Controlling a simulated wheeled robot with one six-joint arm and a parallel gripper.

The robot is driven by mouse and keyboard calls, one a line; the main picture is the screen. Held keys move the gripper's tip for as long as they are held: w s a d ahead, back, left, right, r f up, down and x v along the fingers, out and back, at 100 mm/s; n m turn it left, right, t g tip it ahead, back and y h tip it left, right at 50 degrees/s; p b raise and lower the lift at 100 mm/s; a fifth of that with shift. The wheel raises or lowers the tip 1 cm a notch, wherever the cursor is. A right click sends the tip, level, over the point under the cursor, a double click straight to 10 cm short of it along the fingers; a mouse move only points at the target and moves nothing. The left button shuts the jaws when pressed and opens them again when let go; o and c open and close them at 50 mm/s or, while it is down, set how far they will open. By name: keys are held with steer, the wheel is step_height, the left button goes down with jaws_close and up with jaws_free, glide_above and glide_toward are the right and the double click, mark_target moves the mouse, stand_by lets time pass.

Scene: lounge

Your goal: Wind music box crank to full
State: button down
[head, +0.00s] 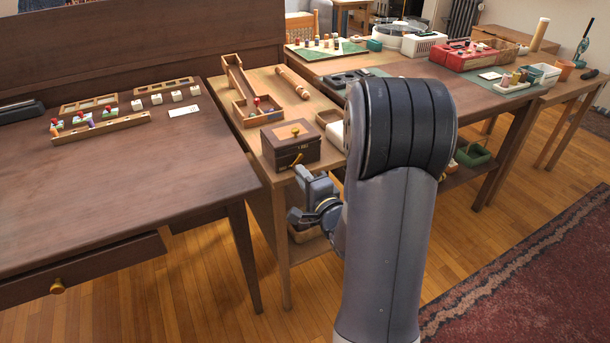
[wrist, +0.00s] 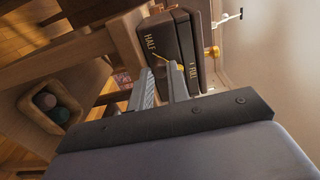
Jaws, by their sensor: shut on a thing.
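The music box (head: 288,150) is a dark brown box with a gold lid knob, standing on the near end of the light wooden bench. It also shows in the wrist view (wrist: 184,40), with HALF and FULL lettered in gold on its front. The brass crank (head: 297,160) is on the front face; in the wrist view part of the crank (wrist: 181,66) shows beside my fingertips. My gripper (wrist: 163,78) is at the box front, shut on the crank, whose grip is mostly hidden by the fingers. No pointer reading can be made out clearly.
A wooden ramp tray (head: 247,110) and a turned wooden rod (head: 292,83) lie behind the box. A dark desk (head: 130,185) stands close on the left. A lower shelf holds a tray with balls (wrist: 48,104). The floor in front is clear.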

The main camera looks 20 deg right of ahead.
steer(key=shift+a+r+m, duration=0.1)
steer(key=shift+r+m, duration=0.05)
steer(key=shift+m, duration=0.35)
steer(key=c, duration=1.3)
jaws_free()
steer(key=shift+c, duration=0.2)
steer(key=shift+s, duration=0.1)
steer(key=s, duration=1)
steer(key=shift+s+d+p, duration=0.2)
steer(key=shift+s+p, duration=0.1)
steer(key=shift+p, duration=0.1)
steer(key=shift+w, duration=0.15)
